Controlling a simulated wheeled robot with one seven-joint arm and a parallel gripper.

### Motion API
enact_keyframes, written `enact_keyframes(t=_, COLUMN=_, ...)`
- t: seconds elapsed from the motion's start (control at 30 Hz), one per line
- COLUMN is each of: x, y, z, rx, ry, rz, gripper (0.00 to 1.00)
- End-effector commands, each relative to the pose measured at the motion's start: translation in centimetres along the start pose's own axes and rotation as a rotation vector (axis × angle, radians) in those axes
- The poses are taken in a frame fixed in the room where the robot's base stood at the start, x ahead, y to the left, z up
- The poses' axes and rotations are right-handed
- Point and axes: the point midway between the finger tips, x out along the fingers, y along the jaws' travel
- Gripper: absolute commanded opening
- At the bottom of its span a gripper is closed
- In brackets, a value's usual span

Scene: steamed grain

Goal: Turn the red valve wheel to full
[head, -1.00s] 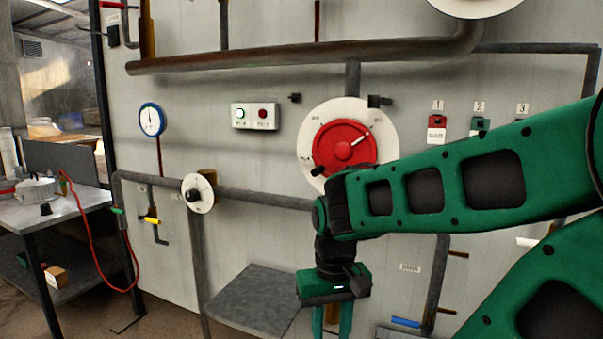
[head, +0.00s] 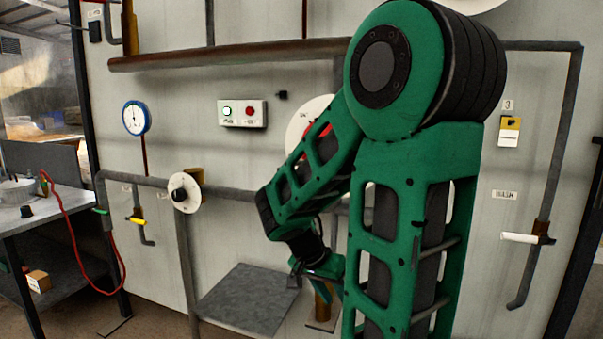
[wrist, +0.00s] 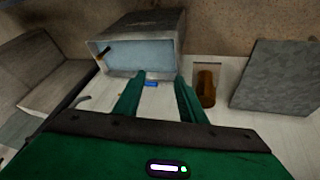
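The red valve wheel (head: 318,131) is on the wall panel in front of a round white dial plate (head: 297,128). In the head view my own arm covers most of the wheel, so its pointer and setting are hidden. My gripper (wrist: 158,79) is below the wheel and apart from it, partly hidden behind my arm in the head view. In the wrist view its two green fingers stand apart with nothing held between them. The wrist view does not show the wheel.
A brown horizontal pipe (head: 220,54) runs above the wheel. A white-faced dial (head: 185,192) and a grey plate (head: 245,298) are to the lower left. A button box (head: 242,113) and a blue gauge (head: 136,117) are on the wall. A workbench (head: 60,212) stands at left.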

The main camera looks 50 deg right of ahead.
Motion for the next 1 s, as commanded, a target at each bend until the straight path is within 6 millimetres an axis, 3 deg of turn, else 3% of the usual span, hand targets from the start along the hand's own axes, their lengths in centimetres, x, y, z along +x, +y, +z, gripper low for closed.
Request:
enact_keyframes(t=0.13, x=0.4, y=-1.8, z=-4.6, rx=0.223, ry=0.239, rz=0.057, gripper=0.37)
enact_keyframes(t=0.27, x=-1.3, y=-3.5, z=-8.7, rx=0.405, ry=0.487, rz=0.036, gripper=0.37)
enact_keyframes(t=0.37, x=-4.0, y=-5.2, z=-11.6, rx=0.523, ry=0.691, rz=-0.030, gripper=0.37)
enact_keyframes(t=0.5, x=-9.8, y=-8.1, z=-14.3, rx=0.650, ry=0.969, rz=-0.197, gripper=0.37)
enact_keyframes(t=0.7, x=-18.2, y=-12.0, z=-14.8, rx=0.735, ry=1.244, rz=-0.474, gripper=0.37)
enact_keyframes(t=0.8, x=-21.0, y=-13.2, z=-14.3, rx=0.749, ry=1.313, rz=-0.574, gripper=0.37)
enact_keyframes(t=1.0, x=-22.9, y=-13.9, z=-14.5, rx=0.759, ry=1.357, rz=-0.646, gripper=0.37)
